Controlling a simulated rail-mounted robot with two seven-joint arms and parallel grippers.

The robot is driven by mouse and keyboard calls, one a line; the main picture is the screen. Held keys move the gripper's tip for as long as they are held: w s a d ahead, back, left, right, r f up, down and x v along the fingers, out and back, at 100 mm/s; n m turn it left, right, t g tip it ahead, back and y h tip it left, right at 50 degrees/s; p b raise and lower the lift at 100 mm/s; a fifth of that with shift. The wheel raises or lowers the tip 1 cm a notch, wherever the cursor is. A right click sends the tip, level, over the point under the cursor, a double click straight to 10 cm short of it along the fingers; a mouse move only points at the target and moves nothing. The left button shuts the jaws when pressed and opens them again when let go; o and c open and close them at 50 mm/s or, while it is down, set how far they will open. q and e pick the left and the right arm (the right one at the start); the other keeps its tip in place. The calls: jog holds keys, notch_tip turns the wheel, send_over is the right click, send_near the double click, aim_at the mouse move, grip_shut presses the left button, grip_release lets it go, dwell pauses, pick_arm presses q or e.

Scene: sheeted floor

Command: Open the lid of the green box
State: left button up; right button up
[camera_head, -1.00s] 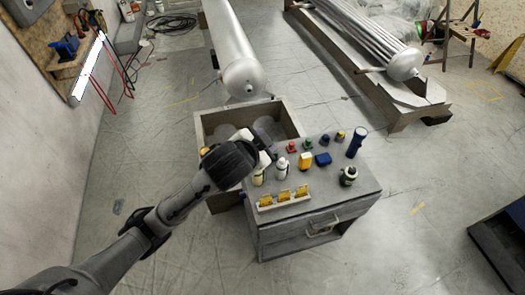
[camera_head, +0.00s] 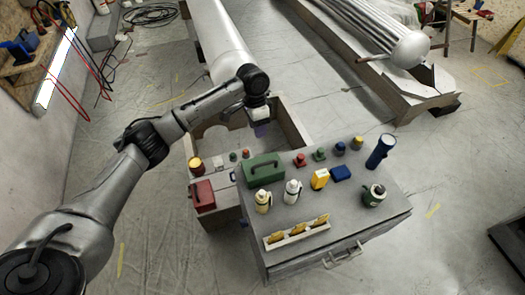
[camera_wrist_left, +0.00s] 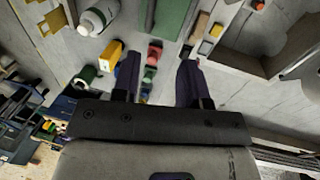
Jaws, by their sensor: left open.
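The green box (camera_head: 263,171) stands on the grey cabinet top in the head view, its dark handle uppermost and its lid down. It is cut off at the top edge of the left wrist view (camera_wrist_left: 176,16). My left gripper (camera_head: 260,130) is above and behind the box in the head view, apart from it. In the left wrist view its two dark fingers (camera_wrist_left: 158,80) are spread with nothing held between them. My right gripper is not in view.
A red box (camera_head: 203,196) stands left of the green box. A white bottle (camera_head: 293,192), yellow item (camera_head: 320,179) and blue box (camera_head: 341,173) crowd its right. A dark blue flashlight (camera_head: 380,151) stands farther right. An open bin (camera_head: 295,130) lies behind.

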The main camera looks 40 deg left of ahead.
pick_arm(q)
jog(key=s+d+f, duration=0.1)
jog(key=f, duration=0.1)
jog(key=b, duration=0.3)
send_over(261, 161)
jog(key=s+d, duration=0.3)
jog(key=f, duration=1.1)
jog(key=shift+a+f, duration=0.2)
jog(key=shift+f, duration=0.2)
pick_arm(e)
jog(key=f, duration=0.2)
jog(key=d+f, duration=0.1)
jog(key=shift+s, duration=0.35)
pick_arm(q)
grip_shut()
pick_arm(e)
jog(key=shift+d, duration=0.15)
